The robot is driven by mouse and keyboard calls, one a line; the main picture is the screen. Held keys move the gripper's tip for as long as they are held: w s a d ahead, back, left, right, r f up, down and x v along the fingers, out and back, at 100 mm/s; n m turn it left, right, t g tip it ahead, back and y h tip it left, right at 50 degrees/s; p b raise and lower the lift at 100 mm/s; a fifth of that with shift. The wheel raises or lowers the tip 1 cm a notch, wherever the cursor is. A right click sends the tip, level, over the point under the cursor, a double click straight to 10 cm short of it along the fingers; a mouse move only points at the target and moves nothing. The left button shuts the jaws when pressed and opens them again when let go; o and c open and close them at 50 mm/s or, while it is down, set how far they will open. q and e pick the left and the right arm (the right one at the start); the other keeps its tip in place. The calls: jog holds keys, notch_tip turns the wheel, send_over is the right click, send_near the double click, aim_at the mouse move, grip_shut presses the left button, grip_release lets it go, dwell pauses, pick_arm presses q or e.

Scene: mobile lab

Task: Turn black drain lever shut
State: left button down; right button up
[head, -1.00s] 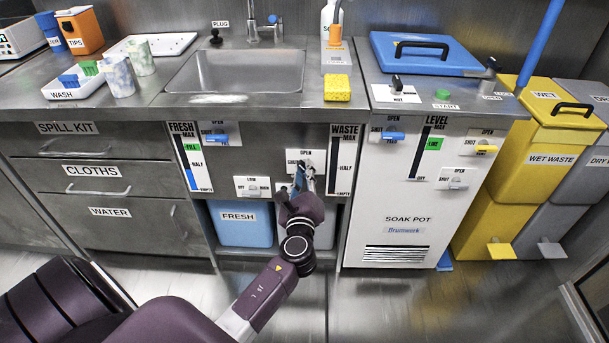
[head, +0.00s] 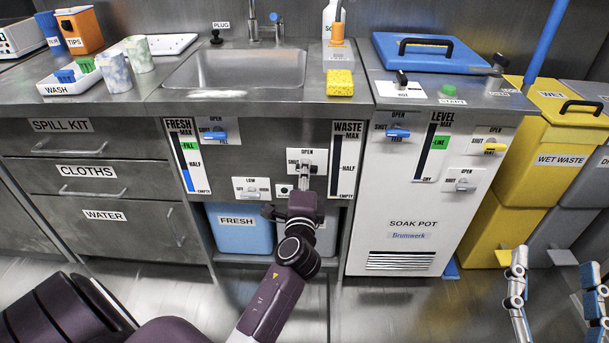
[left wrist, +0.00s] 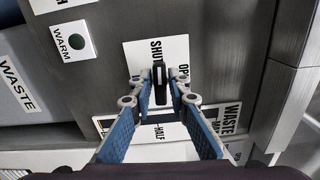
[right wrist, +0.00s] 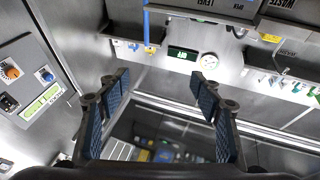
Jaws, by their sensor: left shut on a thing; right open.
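The black drain lever (left wrist: 159,75) is on a white plate (left wrist: 136,57) marked OPEN and SHUT. In the left wrist view it lies between the fingertips of my left gripper (left wrist: 162,90), its upper end near the word SHUT and the word OPEN off to the right. The left gripper is shut on it. In the head view my left gripper (head: 305,177) covers most of the lever at the plate (head: 293,156), beside the WASTE gauge. My right gripper (head: 560,290) is open and empty at the lower right; its spread fingers show in the right wrist view (right wrist: 160,88).
The blue FRESH tank (head: 240,235) is underneath. The soak pot cabinet (head: 405,205) and yellow wet waste bin (head: 545,160) stand to the right.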

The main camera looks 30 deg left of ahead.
pick_arm(q)
jog(key=shift+n, duration=0.6)
pick_arm(e)
jog(key=shift+s+r+t+y, duration=0.15)
jog(key=shift+s+r+t, duration=0.15)
jog(key=shift+r, duration=0.35)
jog(key=shift+s+r+t+y, duration=0.2)
jog(key=shift+r+t, duration=0.1)
jog(key=shift+r, duration=0.3)
pick_arm(q)
jog(key=c, duration=2)
grip_release()
jog(key=shift+o, duration=0.2)
jog(key=shift+s, duration=0.1)
jog(key=v, duration=0.7)
jog(key=shift+s, duration=0.2)
